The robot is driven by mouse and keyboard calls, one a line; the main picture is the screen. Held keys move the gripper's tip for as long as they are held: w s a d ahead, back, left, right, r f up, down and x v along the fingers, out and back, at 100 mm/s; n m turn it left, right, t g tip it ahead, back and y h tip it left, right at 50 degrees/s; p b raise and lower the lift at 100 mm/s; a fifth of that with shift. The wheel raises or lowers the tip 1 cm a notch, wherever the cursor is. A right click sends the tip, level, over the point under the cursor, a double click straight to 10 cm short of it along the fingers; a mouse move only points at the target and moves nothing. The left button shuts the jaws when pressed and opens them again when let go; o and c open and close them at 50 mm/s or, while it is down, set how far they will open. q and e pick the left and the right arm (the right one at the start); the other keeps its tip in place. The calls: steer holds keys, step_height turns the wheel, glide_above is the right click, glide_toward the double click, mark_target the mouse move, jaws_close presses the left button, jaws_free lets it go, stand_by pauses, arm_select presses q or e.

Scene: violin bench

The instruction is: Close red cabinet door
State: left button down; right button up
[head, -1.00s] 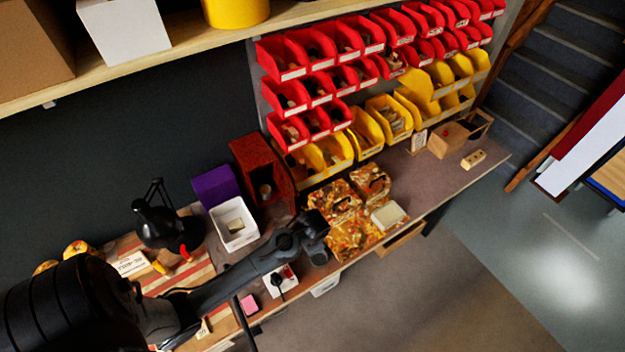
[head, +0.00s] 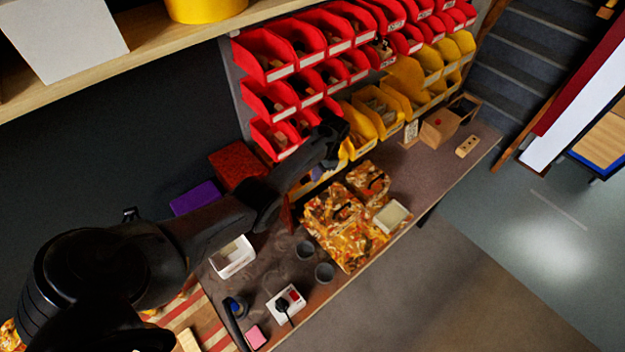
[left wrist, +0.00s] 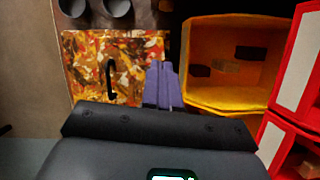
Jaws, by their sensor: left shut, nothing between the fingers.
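The red cabinet (head: 238,163) stands at the back of the bench, left of the bins in the head view. My left arm covers most of its front. A thin red strip (head: 286,215) shows below the arm and may be its door; how far the door is open cannot be seen. My left gripper (head: 335,138) is up in front of the red and yellow bins, to the right of the cabinet. In the left wrist view its purple fingers (left wrist: 162,82) are together and empty, over the edge between a patterned box and a yellow bin. My right gripper is not in view.
The patterned boxes (head: 333,207) stand right of the cabinet; one also shows in the left wrist view (left wrist: 90,62). Yellow bins (head: 378,110) and red bins (head: 265,55) hang behind. A white bin (head: 233,257), grey cups (head: 324,272) and a socket box (head: 287,304) are nearer the front.

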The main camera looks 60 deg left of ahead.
arm_select(q)
steer(key=b+x, duration=0.4)
steer(key=x, duration=0.4)
steer(key=shift+d+f, duration=0.1)
steer(key=shift+f, duration=0.15)
steer(key=shift+s+f, duration=0.25)
steer(key=shift+s, duration=0.1)
steer(key=s+p, duration=0.3)
steer(key=shift+s, duration=0.3)
